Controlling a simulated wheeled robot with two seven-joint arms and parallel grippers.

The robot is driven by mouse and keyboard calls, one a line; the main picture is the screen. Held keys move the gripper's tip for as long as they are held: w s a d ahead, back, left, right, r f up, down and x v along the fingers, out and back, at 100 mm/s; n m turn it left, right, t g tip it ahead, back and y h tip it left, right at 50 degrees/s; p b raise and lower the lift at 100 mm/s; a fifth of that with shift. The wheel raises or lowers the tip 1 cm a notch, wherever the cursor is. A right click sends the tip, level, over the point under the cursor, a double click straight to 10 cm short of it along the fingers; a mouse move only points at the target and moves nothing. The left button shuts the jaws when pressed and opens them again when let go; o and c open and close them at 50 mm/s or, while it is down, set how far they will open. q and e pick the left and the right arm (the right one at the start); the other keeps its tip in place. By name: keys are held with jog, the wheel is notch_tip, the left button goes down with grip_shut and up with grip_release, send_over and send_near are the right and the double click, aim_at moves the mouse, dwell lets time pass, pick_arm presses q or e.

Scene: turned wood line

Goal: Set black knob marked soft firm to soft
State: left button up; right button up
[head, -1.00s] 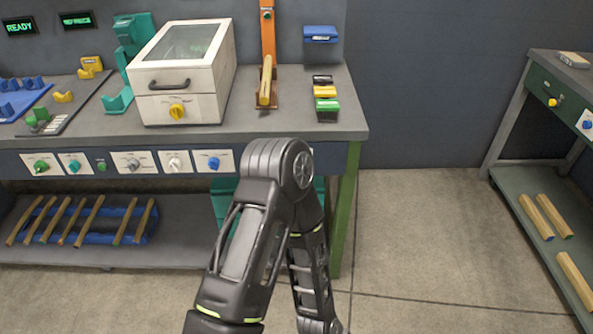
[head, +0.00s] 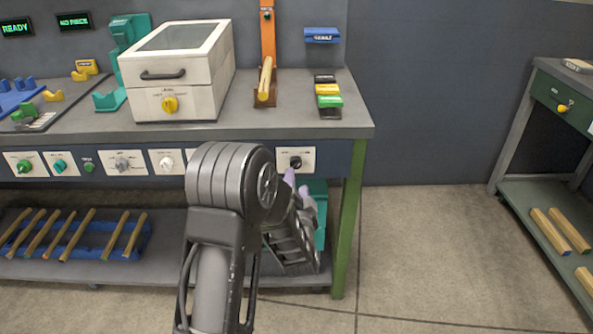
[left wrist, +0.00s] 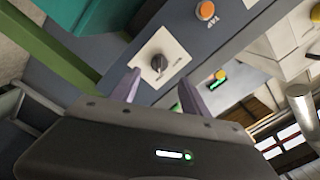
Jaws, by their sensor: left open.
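The black knob (head: 295,162) sits on a white plate (head: 308,158) at the right end of the bench's front panel. In the left wrist view the knob (left wrist: 158,63) is on its white plate, whose lettering is too small to read. My left gripper (left wrist: 158,95) is open and empty, its two purple fingers apart and just short of the knob. In the head view the gripper (head: 296,185) is just below the knob, partly hidden by my arm. My right gripper is not in view.
Other knobs line the panel to the left: green (head: 25,167), teal (head: 60,166), grey (head: 122,164) and white (head: 166,162). The green bench leg (head: 350,215) stands right of the black knob. A teal bin (head: 318,200) is below. Open floor lies to the right.

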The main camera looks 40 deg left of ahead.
aim_at(297, 167)
pick_arm(q)
jog(key=shift+x, duration=3.9)
jog(key=shift+c, duration=0.2)
grip_shut()
jog(key=shift+f, duration=0.1)
